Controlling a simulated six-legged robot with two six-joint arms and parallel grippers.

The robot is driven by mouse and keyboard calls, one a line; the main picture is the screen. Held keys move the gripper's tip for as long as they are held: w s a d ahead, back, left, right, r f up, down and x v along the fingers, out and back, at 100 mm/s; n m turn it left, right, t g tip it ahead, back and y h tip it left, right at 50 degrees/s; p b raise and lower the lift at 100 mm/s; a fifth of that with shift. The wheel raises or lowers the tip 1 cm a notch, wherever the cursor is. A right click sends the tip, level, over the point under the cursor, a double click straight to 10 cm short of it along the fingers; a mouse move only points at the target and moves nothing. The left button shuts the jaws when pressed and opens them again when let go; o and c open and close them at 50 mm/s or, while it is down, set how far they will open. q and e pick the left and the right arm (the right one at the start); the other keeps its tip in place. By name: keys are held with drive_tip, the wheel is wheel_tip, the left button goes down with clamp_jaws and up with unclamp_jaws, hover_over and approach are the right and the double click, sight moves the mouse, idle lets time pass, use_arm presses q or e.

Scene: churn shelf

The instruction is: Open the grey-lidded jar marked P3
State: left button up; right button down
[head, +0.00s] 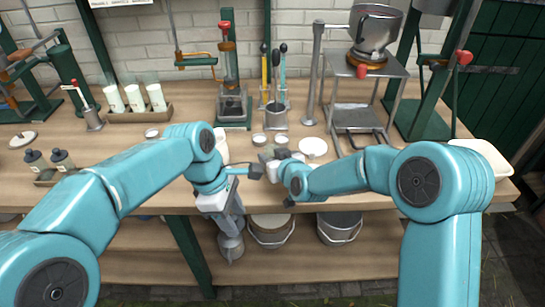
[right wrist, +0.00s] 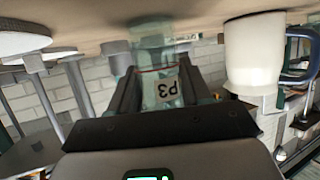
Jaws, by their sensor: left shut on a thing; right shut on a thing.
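The jar marked P3 (right wrist: 160,85) is pale, see-through and greenish, with its label upside down in the right wrist view. My right gripper (right wrist: 150,88) is shut on it, with dark fingers on either side. The jar's end toward my palm is hidden, and I cannot make out a grey lid. In the head view my right gripper (head: 264,170) is near the bench's front edge, small and partly covered. My left gripper (head: 230,213) is lower, pointing down in front of the bench edge.
A white mug (right wrist: 254,55) with a blue handle is close beside the jar in the right wrist view. Small dishes (head: 260,138) and a white disc (head: 313,147) lie behind my grippers. A press (head: 232,105) and a metal stand (head: 365,95) are farther back. Pails (head: 272,232) stand below.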

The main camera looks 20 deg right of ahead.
drive_tip(key=shift+s, duration=0.1)
drive_tip(key=c, duration=0.5)
unclamp_jaws()
drive_tip(key=shift+f, duration=0.15)
drive_tip(key=shift+r, duration=0.4)
drive_tip(key=v, duration=1.1)
drive_tip(key=shift+s+b, duration=0.4)
drive_tip(key=shift+s, duration=0.05)
